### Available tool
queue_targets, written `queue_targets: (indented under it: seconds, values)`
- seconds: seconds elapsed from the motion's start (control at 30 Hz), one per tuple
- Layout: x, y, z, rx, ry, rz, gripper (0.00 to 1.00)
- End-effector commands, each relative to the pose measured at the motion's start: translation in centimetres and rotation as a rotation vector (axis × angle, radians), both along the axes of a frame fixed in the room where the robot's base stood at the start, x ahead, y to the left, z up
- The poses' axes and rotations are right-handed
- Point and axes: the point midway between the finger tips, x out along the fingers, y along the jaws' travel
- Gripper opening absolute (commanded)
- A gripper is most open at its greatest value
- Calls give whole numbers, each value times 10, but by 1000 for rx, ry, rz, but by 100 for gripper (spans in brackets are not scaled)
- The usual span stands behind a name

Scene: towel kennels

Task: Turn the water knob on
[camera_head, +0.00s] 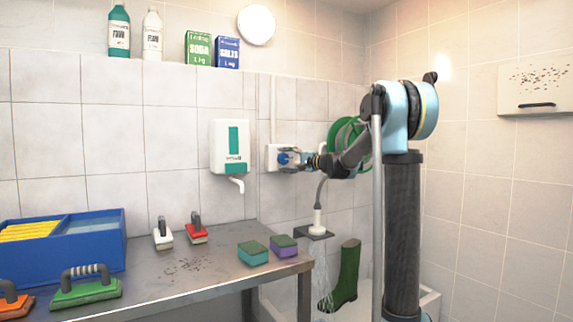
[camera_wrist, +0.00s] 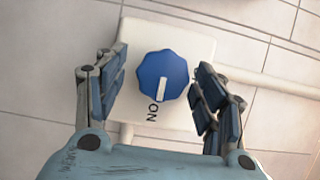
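The blue water knob (camera_wrist: 152,68) sits on a white wall plate (camera_wrist: 198,45) in the wrist view. Its white pointer line is turned toward the printed word ON. My gripper (camera_wrist: 160,92) is open, with one finger on each side of the knob. A gap shows at the left finger; the right finger is very close, and I cannot tell whether it touches. In the head view, the knob (camera_head: 283,158) is on the tiled wall with my gripper (camera_head: 292,159) at it. Water streams (camera_head: 321,268) fall below the white spray head (camera_head: 317,223).
A green hose reel (camera_head: 343,134) hangs behind my arm. A soap dispenser (camera_head: 231,147) is on the wall left of the knob. A metal table (camera_head: 190,285) holds brushes, sponges and a blue bin (camera_head: 95,262). A green boot (camera_head: 345,277) stands below the spray head.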

Motion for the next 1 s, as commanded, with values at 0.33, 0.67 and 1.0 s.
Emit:
queue_targets:
  seconds: [0.33, 0.67, 1.0]
  values:
    - [-6, -10, 1, 1, 0, 0, 64]
    - [-39, -61, -1, 1, 1, -3, 64]
    - [-63, -96, -2, 1, 1, 0, 64]
